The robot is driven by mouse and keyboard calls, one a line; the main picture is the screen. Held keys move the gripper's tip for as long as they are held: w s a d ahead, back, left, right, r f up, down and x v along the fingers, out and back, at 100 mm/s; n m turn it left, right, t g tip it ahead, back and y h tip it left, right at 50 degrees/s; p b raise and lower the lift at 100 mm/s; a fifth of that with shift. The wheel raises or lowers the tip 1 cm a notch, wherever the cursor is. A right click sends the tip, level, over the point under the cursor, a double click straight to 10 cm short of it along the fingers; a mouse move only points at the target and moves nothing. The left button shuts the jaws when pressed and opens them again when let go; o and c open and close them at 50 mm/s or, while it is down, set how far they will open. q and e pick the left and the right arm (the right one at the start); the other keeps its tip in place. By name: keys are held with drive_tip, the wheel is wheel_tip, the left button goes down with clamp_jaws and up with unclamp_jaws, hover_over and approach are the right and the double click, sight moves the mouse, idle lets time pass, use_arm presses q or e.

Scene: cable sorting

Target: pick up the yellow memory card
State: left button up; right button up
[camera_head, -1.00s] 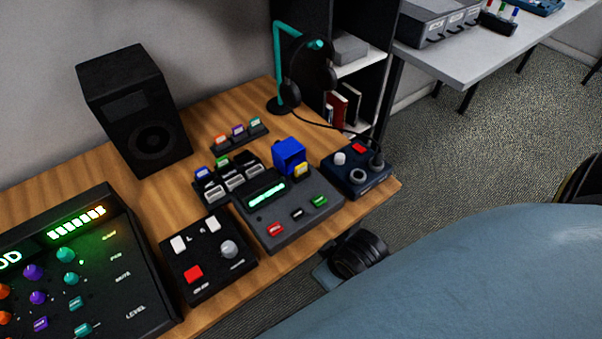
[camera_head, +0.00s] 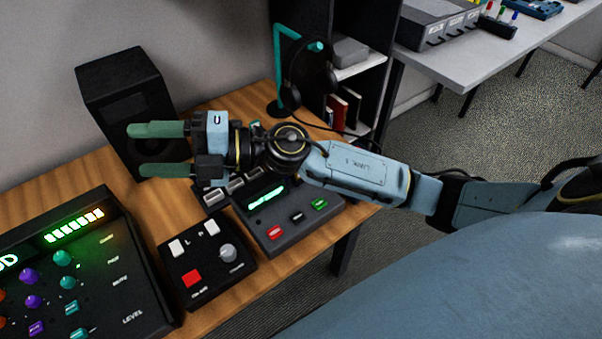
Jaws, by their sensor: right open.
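The yellow memory card cannot be made out now; a second ago a small yellow piece showed by the blue block at the back right of the grey console, and my arm now covers that spot. The grey console (camera_head: 290,237) with a green lit display still shows its front half. My right gripper (camera_head: 137,150) is open and empty, its two green fingers pointing left, above the table and in front of the black speaker. Its wrist and forearm stretch across the card slots and the console's back. My left gripper is not in view.
A black speaker (camera_head: 122,85) stands at the back left. A mixer (camera_head: 130,260) with lit bars and a black button box (camera_head: 205,265) lie in front. A teal headphone stand (camera_head: 279,70) is at the back. Bare wood shows between speaker and button box.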

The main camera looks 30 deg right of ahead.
drive_tip(key=d+f+n+g+h, duration=0.6)
drive_tip(key=f+n+g+h, duration=0.15)
drive_tip(key=f, duration=0.25)
drive_tip(key=w+d+f+m+h, duration=0.1)
drive_tip(key=w+d+h, duration=0.1)
drive_tip(key=d+h, duration=0.65)
drive_tip(key=w+d+f+m+h, duration=0.1)
drive_tip(key=w+d+h, duration=0.15)
drive_tip(key=d, duration=1.05)
drive_tip(key=f, duration=0.7)
drive_tip(key=shift+s+b, duration=0.2)
drive_tip(key=shift+b, duration=0.2)
drive_tip(key=shift+f, duration=0.5)
drive_tip(key=f, duration=0.4)
drive_tip(key=shift+w+f+b, duration=0.2)
drive_tip(key=shift+f+b, duration=0.05)
drive_tip(key=shift+b, duration=0.05)
drive_tip(key=shift+f+n, duration=0.2)
drive_tip(key=shift+n, duration=0.05)
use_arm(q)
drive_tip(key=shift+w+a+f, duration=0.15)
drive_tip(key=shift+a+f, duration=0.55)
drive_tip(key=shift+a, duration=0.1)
